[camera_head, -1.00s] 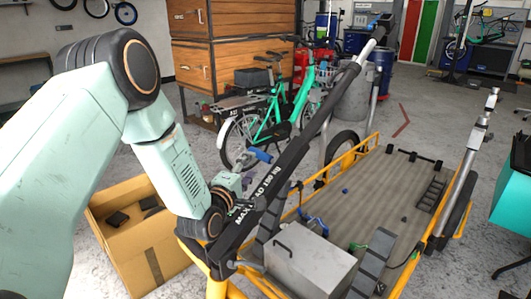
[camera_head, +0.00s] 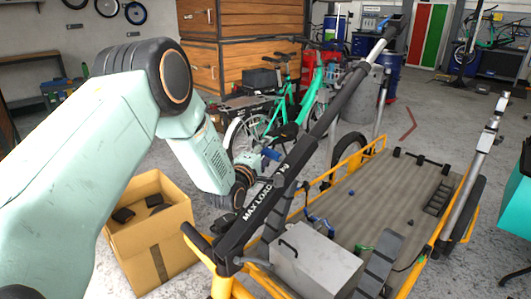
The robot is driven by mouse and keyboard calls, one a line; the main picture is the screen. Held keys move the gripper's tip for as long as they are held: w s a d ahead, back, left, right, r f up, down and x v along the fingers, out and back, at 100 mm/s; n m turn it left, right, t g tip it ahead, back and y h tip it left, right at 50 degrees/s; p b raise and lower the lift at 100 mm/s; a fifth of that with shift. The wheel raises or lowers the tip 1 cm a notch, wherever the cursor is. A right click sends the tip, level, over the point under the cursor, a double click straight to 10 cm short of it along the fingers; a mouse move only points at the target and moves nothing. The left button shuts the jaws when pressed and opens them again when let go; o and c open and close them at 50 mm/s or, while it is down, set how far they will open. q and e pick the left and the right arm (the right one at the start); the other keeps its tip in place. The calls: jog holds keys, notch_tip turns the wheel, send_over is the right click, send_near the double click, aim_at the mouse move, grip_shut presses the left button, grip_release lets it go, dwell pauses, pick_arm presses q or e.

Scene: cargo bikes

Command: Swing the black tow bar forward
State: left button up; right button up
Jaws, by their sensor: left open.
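The black tow bar (camera_head: 330,118) bears white "MAX LOAD" lettering. It slants from its yellow-framed base at lower left up to the right, with a grey tip. It belongs to a yellow-framed cargo trailer (camera_head: 345,200) with a plank deck. My left gripper (camera_head: 268,165) is open at the bar's left side, around its lower middle. Part of the gripper is hidden behind the bar, and I cannot tell whether it touches. My right gripper is not in view.
A grey metal box (camera_head: 315,262) and a ramp-like plate (camera_head: 378,262) sit on the trailer. An open cardboard box (camera_head: 160,245) stands left of it. A green bike (camera_head: 300,105) and wooden drawers (camera_head: 245,55) stand behind.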

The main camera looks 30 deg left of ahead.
pick_arm(q)
jog(key=shift+w+d+f, duration=0.2)
jog(key=shift+w+d, duration=0.1)
jog(key=shift+w, duration=0.1)
jog(key=shift+c, duration=1.1)
jog(key=shift+s+a+r, duration=0.15)
jog(key=shift+s+a, duration=0.05)
jog(key=shift+s, duration=0.1)
jog(key=c, duration=0.5)
jog(key=shift+w+d, duration=0.15)
grip_shut()
